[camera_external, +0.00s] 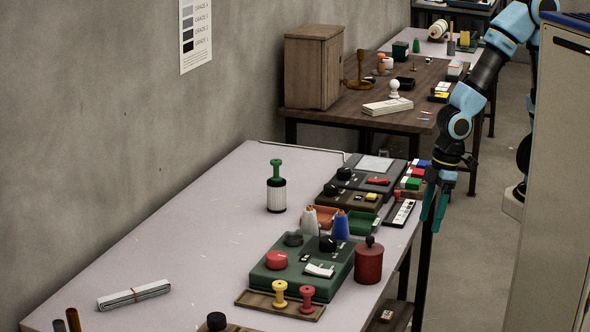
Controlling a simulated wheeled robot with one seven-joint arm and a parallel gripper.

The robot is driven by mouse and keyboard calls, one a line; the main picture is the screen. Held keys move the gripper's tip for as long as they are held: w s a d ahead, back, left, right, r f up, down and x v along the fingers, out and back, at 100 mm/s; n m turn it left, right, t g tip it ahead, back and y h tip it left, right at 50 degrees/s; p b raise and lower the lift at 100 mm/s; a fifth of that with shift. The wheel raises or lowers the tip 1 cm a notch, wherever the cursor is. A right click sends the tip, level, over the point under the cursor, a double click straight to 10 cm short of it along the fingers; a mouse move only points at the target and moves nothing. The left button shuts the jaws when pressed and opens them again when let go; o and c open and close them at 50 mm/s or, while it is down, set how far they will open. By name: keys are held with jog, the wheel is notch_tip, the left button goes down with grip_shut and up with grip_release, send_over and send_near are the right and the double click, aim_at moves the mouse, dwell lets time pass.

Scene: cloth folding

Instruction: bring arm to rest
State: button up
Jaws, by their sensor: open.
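My gripper (434,210) hangs at the end of my blue and black arm, pointing down just past the right edge of the pale table. Its two teal fingers are apart and nothing shows between them. A folded white cloth (134,295) with a dark stripe lies flat on the table (195,235) at the lower left, well apart from my gripper.
A green control box (318,270), a dark red canister (369,262), two cones and several small trays crowd the table's right side, near my gripper. A green-topped spool (276,190) stands farther back. The table's left middle is clear. A wooden table (345,115) stands behind.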

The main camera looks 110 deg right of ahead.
jog(key=shift+s+a+f+g, duration=0.15)
jog(key=shift+s+g, duration=0.25)
jog(key=shift+s, duration=1)
